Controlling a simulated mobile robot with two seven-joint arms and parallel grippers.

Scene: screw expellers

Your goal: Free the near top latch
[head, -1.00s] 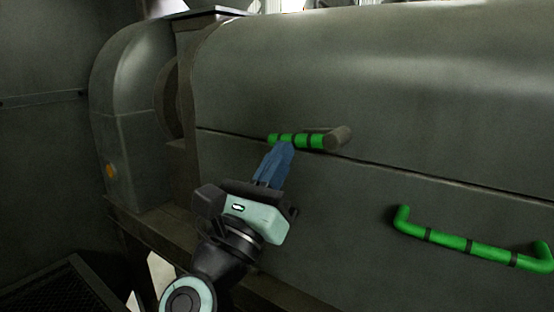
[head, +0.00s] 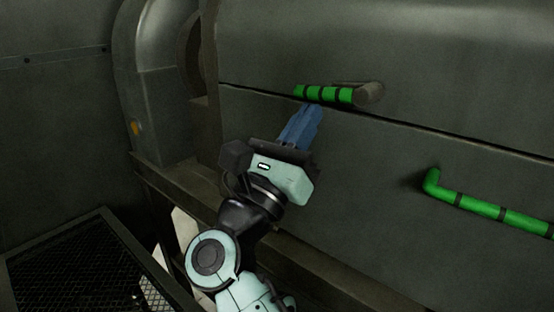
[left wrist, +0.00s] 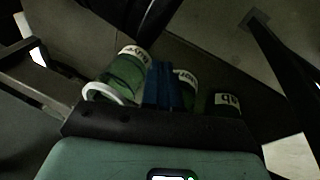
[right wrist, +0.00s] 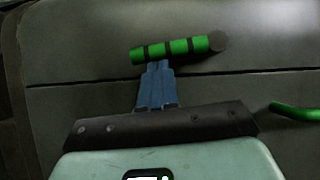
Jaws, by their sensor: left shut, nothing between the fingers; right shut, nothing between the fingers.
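The latch (head: 325,94) is a short bar with a green sleeve and black bands, ending at the right in a grey round pivot on the seam of the large grey machine. It lies nearly level, and it also shows in the right wrist view (right wrist: 170,49). My right gripper (head: 314,108) is shut and empty. Its blue fingertips are just below the latch's sleeve; in the right wrist view they meet its lower edge, and I cannot tell whether they touch. My left gripper (left wrist: 158,66) is shut and empty in the left wrist view, away from the latch.
A green handle (head: 490,207) sticks out of the lower panel at the right. A dark mesh tray (head: 90,265) is at lower left. In the left wrist view, several green cylinders with white labels (left wrist: 124,72) stand beyond my left fingers. The panel between latch and handle is clear.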

